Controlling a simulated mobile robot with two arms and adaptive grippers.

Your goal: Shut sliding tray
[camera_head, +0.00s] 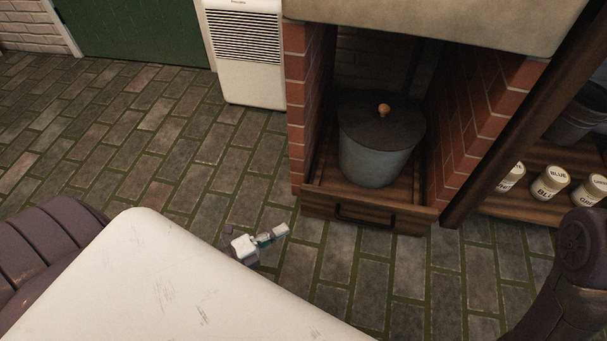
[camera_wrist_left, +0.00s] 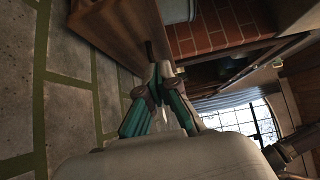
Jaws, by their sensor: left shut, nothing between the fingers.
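The wooden sliding tray (camera_head: 320,205) sits low between two brick walls. Its front board with a dark handle (camera_head: 365,218) stands at about the front ends of the walls, seemingly a little out. A grey lidded pot (camera_head: 375,160) with a wooden knob stands in the tray. My left gripper (camera_head: 268,239) is left of and in front of the tray, apart from it in the head view. In the left wrist view its green fingers (camera_wrist_left: 160,75) come together, empty, with the tray's front board (camera_wrist_left: 110,30) close beyond. My right gripper is out of view.
Brick walls (camera_head: 303,110) flank the tray under a stone slab (camera_head: 430,22). A shelf at right holds several labelled paint cans (camera_head: 550,183). A white heater unit (camera_head: 245,60) stands at the back. The paved floor (camera_head: 150,130) left of the tray is clear.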

